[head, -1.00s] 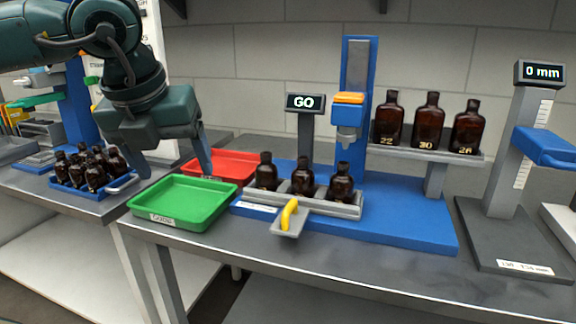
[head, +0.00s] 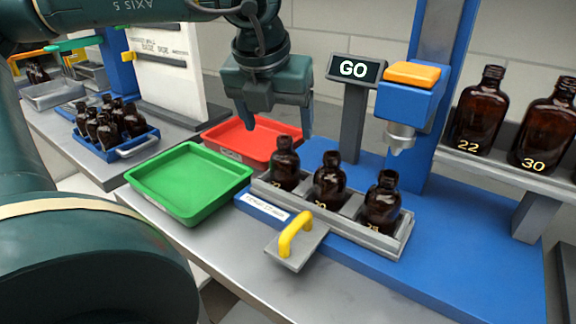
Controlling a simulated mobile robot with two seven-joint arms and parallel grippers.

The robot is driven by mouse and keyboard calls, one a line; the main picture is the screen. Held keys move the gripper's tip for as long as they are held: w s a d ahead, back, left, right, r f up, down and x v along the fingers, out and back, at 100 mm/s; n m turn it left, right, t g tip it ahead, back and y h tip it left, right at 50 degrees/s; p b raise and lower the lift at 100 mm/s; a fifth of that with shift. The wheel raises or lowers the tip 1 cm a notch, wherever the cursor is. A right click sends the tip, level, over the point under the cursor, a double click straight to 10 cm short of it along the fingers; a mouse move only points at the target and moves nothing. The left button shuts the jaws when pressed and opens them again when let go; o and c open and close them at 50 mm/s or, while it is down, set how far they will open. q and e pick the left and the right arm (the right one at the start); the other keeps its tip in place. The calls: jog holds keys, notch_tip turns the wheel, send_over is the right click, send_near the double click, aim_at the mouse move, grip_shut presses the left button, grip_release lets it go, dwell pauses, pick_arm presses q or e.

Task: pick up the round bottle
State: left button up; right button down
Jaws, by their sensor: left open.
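Three amber bottles stand upright in a grey slotted holder: a left one (head: 284,168), a middle one (head: 329,184) and a right one (head: 381,208). All have rounded shoulders and short necks; I cannot tell for sure which is the round one. My left gripper (head: 278,124) is open and empty, fingers pointing down. In the picture its fingertips are just above the left bottle's neck; I cannot tell how far apart they are in depth. My right gripper is not in view.
The grey holder (head: 350,228) has a yellow-handled slide (head: 295,235). A green tray (head: 190,185) and a red tray (head: 245,140) are empty. A press head (head: 408,104) and GO display (head: 353,70) stand behind. Labelled bottles (head: 481,112) stand on a shelf. A blue crate (head: 130,150) holds several bottles.

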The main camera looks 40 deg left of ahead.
aim_at(284, 144)
pick_arm(q)
jog(key=x, duration=0.8)
jog(key=shift+w+d+f, duration=0.1)
jog(key=shift+w+f, duration=0.05)
jog(key=shift+f, duration=0.05)
jog(key=shift+c, duration=0.4)
jog(key=c, duration=1)
